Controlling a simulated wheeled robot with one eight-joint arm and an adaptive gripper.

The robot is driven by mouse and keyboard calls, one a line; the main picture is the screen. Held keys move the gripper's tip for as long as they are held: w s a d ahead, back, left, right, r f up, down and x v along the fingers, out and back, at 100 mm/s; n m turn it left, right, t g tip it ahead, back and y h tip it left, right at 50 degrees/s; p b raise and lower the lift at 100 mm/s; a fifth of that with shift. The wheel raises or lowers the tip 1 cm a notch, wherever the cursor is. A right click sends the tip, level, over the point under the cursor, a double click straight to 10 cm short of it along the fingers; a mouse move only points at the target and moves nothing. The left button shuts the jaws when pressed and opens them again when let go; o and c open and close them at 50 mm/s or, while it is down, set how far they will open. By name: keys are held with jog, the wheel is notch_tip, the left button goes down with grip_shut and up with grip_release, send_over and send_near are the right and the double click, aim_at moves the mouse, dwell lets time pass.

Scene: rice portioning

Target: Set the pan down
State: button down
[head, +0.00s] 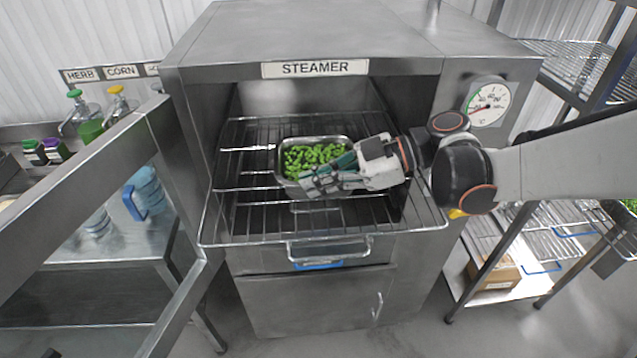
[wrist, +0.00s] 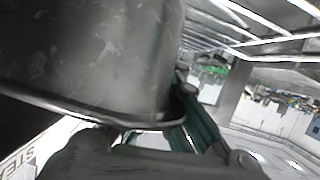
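A metal pan (head: 310,139) filled with green pieces (head: 308,158) is inside the open steamer, over the wire rack (head: 250,215). It looks about level; I cannot tell whether its base touches the rack. My gripper (head: 327,172) reaches in from the right, its teal and grey fingers at the pan's front right edge. In the wrist view the pan's metal wall and rim (wrist: 95,60) fill the upper left, with teal finger parts (wrist: 200,125) against the rim. The gripper looks shut on that edge. The fingertips are partly hidden.
The steamer (head: 315,68) has its door (head: 150,235) swung open on the left. The rack sticks out in front, above a lower drawer handle (head: 328,250). Dispensers stand on the left counter. Wire shelves (head: 575,225) are at the right.

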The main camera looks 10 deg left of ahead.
jog(key=shift+f, duration=0.4)
jog(key=shift+f, duration=0.1)
jog(key=c, duration=1.8)
grip_release()
jog(key=p+v, duration=0.2)
jog(key=v, duration=1)
jog(key=s+d+f+m+t+h, duration=0.2)
jog(key=s+d+m+t+h, duration=0.2)
jog(key=s+d+m+h, duration=0.2)
jog(key=s+d+f+m+t+h, duration=0.2)
jog(key=s+d+m+t+h, duration=0.3)
jog(key=d+m, duration=0.5)
jog(key=shift+s+m+t+h, duration=0.3)
jog(key=shift+s+m+h, duration=0.65)
jog(key=shift+m, duration=1.75)
